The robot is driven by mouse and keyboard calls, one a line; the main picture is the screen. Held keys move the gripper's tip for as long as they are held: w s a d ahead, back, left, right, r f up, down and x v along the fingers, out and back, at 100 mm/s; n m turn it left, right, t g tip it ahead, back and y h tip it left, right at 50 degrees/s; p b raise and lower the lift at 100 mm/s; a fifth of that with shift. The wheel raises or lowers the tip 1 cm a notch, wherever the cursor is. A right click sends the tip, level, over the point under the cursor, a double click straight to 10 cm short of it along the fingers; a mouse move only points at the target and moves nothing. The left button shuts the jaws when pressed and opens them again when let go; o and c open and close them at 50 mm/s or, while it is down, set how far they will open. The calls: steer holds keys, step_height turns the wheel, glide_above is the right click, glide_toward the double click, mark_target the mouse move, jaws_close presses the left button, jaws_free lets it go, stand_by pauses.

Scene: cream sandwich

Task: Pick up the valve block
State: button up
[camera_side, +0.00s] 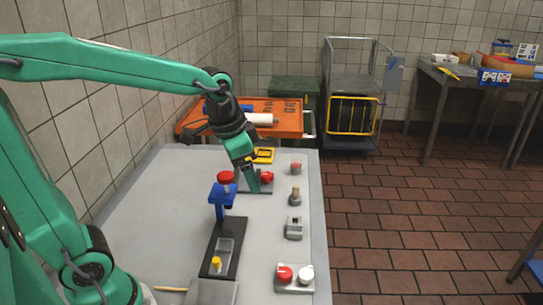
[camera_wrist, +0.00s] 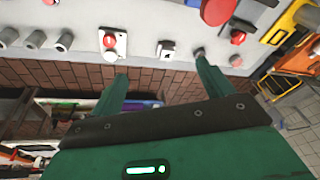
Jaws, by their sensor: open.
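My gripper (camera_side: 253,181) reaches down over the far half of the grey table, close to two red round parts. In the wrist view my gripper (camera_wrist: 162,72) is open, its two green fingers wide apart with nothing between them. A small grey block (camera_side: 293,228) with a dark opening stands upright near the table's right edge; it is the likely valve block, though I cannot be sure. It also shows in the wrist view as a grey block (camera_wrist: 166,49), beyond the gap between the fingertips. My gripper is apart from it, farther back on the table.
A plate with red and white knobs (camera_side: 295,283) sits at the front right. A dark peg (camera_side: 295,195) and a small red knob (camera_side: 296,167) stand behind the block. A blue post (camera_side: 221,197) rises from a black base. The table (camera_side: 140,235) is clear at left.

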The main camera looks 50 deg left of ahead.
steer(key=w+d+f+m+g, duration=0.1)
steer(key=w+f+m+g, duration=0.15)
steer(key=w+f, duration=0.5)
steer(key=m, duration=0.3)
glide_above(295, 224)
steer(key=a, duration=0.1)
steer(key=shift+n+g, duration=0.25)
steer(key=f, duration=0.7)
steer(key=shift+w+a, duration=0.1)
steer(key=shift+w, duration=0.2)
steer(key=shift+w+f, duration=0.2)
steer(key=shift+f, duration=1.5)
steer(key=shift+f, duration=0.1)
steer(key=shift+f, duration=2.55)
